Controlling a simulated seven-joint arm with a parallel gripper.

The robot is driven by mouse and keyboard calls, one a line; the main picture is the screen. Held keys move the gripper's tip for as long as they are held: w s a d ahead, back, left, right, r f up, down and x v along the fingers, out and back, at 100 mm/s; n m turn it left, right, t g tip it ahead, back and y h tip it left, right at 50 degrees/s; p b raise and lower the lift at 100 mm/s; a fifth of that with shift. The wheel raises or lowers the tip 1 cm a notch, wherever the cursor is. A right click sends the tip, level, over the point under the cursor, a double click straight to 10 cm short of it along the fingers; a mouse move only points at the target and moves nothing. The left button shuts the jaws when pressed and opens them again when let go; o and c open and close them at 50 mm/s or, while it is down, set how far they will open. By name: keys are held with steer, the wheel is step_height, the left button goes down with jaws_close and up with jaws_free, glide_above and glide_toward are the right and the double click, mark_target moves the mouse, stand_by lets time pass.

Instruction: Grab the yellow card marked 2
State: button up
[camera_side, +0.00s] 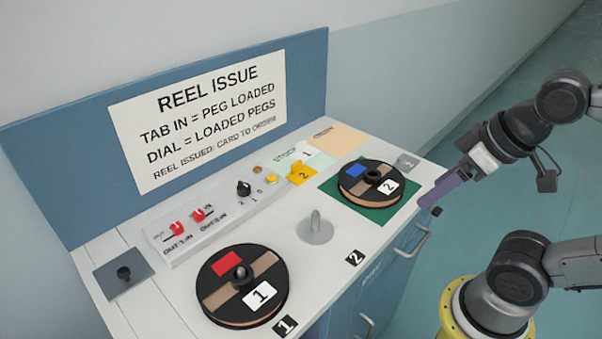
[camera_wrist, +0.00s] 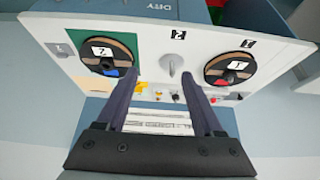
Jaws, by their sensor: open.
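The yellow card marked 2 (camera_side: 302,174) stands in the stock area behind the reels, in front of a pale card marked 1 (camera_side: 307,154). In the wrist view the yellow card (camera_wrist: 140,87) is a small patch beside the left finger, its number too small to read. My gripper (camera_side: 428,204) is at the right of the bench, past the reel marked 2, well apart from the card. The wrist view shows the two dark fingers (camera_wrist: 160,78) spread open with nothing held between them.
A reel marked 2 (camera_side: 370,184) sits on a green mat (camera_side: 331,187), between my gripper and the card. A reel marked 1 (camera_side: 242,286) and an empty peg (camera_side: 315,228) stand nearer the front. A switch box (camera_side: 220,215) and a tall sign panel (camera_side: 311,80) are behind.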

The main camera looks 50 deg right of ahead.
steer(key=shift+c, duration=1)
